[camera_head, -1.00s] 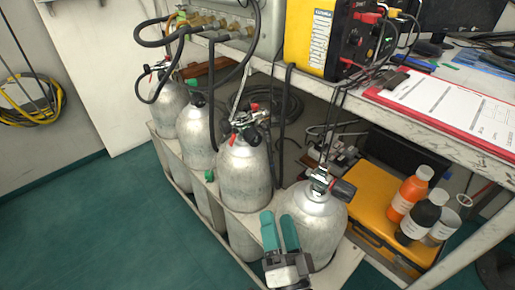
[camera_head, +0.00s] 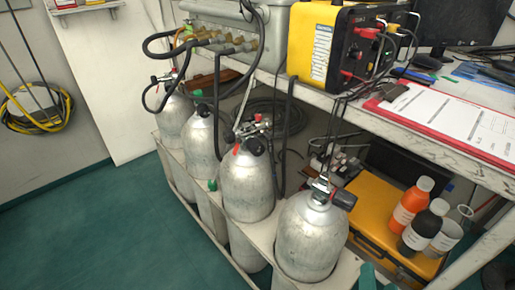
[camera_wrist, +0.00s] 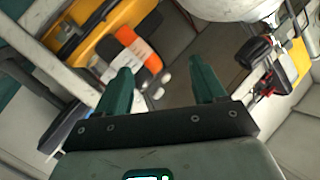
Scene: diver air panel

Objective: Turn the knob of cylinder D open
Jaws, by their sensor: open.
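Several silver cylinders stand in a row in a rack; no letter is readable, so I cannot tell which is D. The nearest cylinder (camera_head: 312,235) has a metal valve with a black knob (camera_head: 343,199) pointing right. The cylinder behind it (camera_head: 247,185) has a valve with red and black parts. My gripper (camera_wrist: 161,85) shows two teal fingers, apart and empty; in the head view only fingertips show at the bottom edge, right of the nearest cylinder. In the wrist view a black knob (camera_wrist: 254,52) lies right of the fingers, not touching, near a silver cylinder (camera_wrist: 232,8).
A bench with a yellow-black box (camera_head: 322,45) and a red clipboard (camera_head: 440,115) overhangs the cylinders on the right. Below it are a yellow case (camera_head: 372,205) and an orange bottle (camera_head: 411,200). Black hoses hang around the back cylinders. Green floor (camera_head: 100,230) at left is clear.

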